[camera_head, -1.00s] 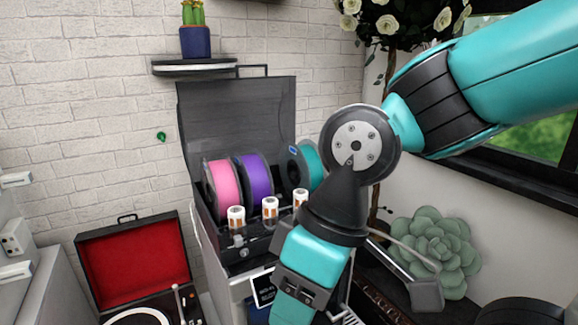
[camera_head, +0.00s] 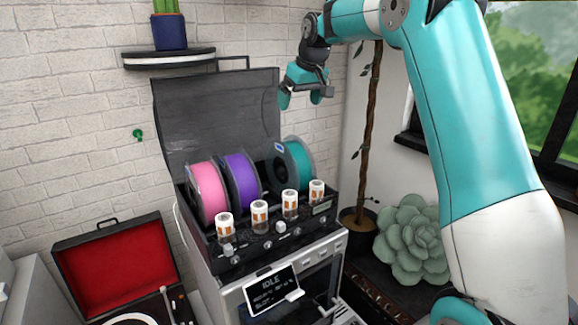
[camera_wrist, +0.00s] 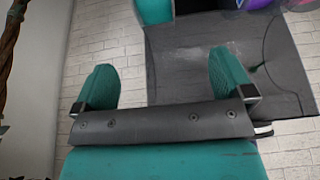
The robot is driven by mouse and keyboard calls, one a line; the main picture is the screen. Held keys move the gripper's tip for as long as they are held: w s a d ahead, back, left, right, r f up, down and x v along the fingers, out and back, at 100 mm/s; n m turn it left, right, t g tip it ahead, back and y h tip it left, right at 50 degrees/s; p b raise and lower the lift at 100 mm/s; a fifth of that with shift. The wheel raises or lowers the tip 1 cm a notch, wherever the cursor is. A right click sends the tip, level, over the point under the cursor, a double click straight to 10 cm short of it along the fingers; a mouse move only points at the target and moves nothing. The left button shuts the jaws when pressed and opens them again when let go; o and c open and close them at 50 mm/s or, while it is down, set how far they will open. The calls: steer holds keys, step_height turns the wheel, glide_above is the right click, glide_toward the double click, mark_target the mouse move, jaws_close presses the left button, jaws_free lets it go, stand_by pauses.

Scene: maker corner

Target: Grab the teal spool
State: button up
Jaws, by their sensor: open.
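The teal spool (camera_head: 296,163) stands upright in the black open-lidded box on top of the machine, at the right end of the row of spools. In the wrist view a teal shape (camera_wrist: 154,10), likely the same spool, shows at the top edge, cut off by the frame. My gripper (camera_head: 303,98) is above the teal spool in the head view, apart from it. Its two teal fingers are spread with nothing between them, which also shows in the wrist view (camera_wrist: 165,75).
A purple spool (camera_head: 241,179) and a pink spool (camera_head: 207,192) stand left of the teal one. Several white-and-orange cylinders (camera_head: 260,214) line the box's front. The raised dark lid (camera_head: 215,115) stands behind. A succulent (camera_head: 411,240) is at the right.

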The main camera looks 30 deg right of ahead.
mark_target(290, 139)
steer(key=p+x, duration=0.3)
steer(key=x, duration=0.8)
steer(key=shift+w+d+f+p, duration=0.2)
steer(key=shift+w+f+p, duration=0.05)
steer(key=shift+p, duration=0.1)
steer(key=shift+w+d+f+p, duration=0.1)
steer(key=shift+w+f+p, duration=0.15)
steer(key=shift+f+p, duration=0.4)
steer(key=p+x, duration=0.2)
steer(key=x, duration=0.2)
steer(key=shift+d, duration=0.15)
jaws_close()
steer(key=shift+w+r, duration=0.1)
steer(key=shift+r, duration=0.05)
